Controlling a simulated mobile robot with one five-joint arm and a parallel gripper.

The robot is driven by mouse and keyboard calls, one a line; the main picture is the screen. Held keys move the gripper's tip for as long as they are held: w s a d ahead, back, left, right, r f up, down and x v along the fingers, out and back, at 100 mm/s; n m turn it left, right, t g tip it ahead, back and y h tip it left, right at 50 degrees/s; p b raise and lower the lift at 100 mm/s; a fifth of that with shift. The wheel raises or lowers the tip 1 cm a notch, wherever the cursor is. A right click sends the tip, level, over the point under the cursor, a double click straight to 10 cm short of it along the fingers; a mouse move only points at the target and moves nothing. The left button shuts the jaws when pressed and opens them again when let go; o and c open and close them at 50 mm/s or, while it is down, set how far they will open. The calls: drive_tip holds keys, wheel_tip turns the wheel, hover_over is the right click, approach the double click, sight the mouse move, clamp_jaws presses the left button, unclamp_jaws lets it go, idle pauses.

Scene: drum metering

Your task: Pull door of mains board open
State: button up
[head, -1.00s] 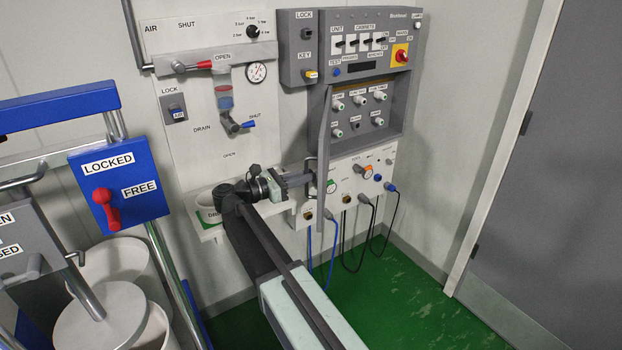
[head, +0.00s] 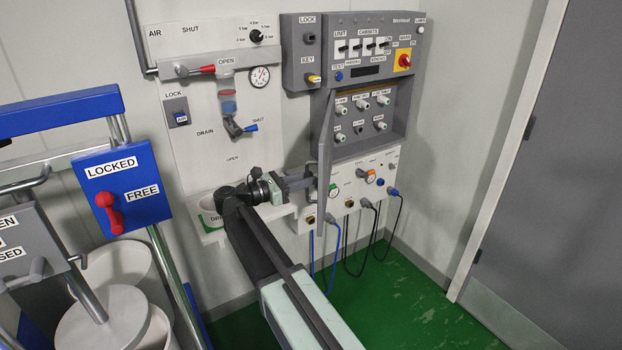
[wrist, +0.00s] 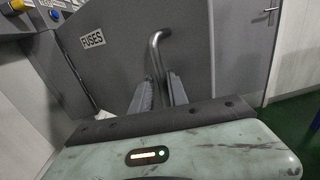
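The mains board (head: 365,90) is a grey cabinet on the back wall with switches, a red and yellow main switch and an open lower bay of fuse holders. Its grey door (head: 326,150) stands swung out from the bay, seen nearly edge-on in the head view. In the wrist view the door (wrist: 115,75) shows its face with a FUSES label. A bent metal bar handle (wrist: 155,50) on it runs down between my fingers. My gripper (head: 308,183) is at the door's left face; in the wrist view the gripper (wrist: 160,88) is closed around the handle. The handle's lower end is hidden.
A white socket panel (head: 360,190) with plugged cables hangs below the bay. An air and drain panel (head: 200,110) is to the left. A blue LOCKED/FREE box (head: 120,185) and white drums stand at left. Green floor (head: 410,270) is clear at right, before a grey room door (head: 560,170).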

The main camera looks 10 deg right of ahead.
drive_tip(key=v, duration=0.7)
drive_tip(key=shift+a, duration=0.2)
